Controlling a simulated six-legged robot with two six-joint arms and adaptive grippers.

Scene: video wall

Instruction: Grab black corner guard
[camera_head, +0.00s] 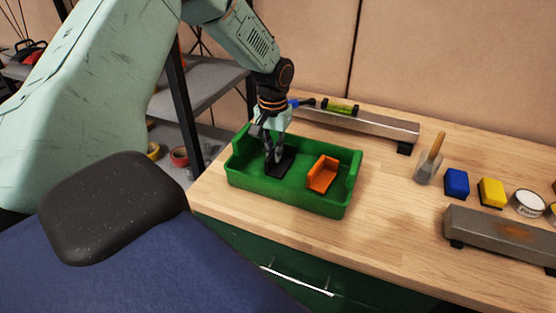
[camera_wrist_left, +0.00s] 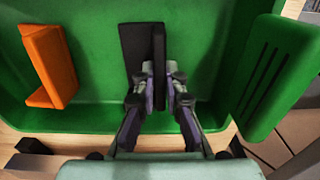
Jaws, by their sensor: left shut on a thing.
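The black corner guard (camera_head: 281,166) is in the left part of the green bin (camera_head: 294,203). It also shows in the left wrist view (camera_wrist_left: 136,42), with one flat face and one upright wall. My left gripper (camera_head: 275,158) reaches down into the bin from above. In the left wrist view its fingers (camera_wrist_left: 159,85) are closed on the upright wall of the black corner guard, one on each side. The guard still appears to be at the bin's floor; whether it touches cannot be told. My right gripper is not in view.
An orange corner guard (camera_head: 322,174) sits in the right part of the bin. A metal rail with a green level (camera_head: 340,107) lies behind. The wooden worktop (camera_head: 390,215) is clear beside the bin.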

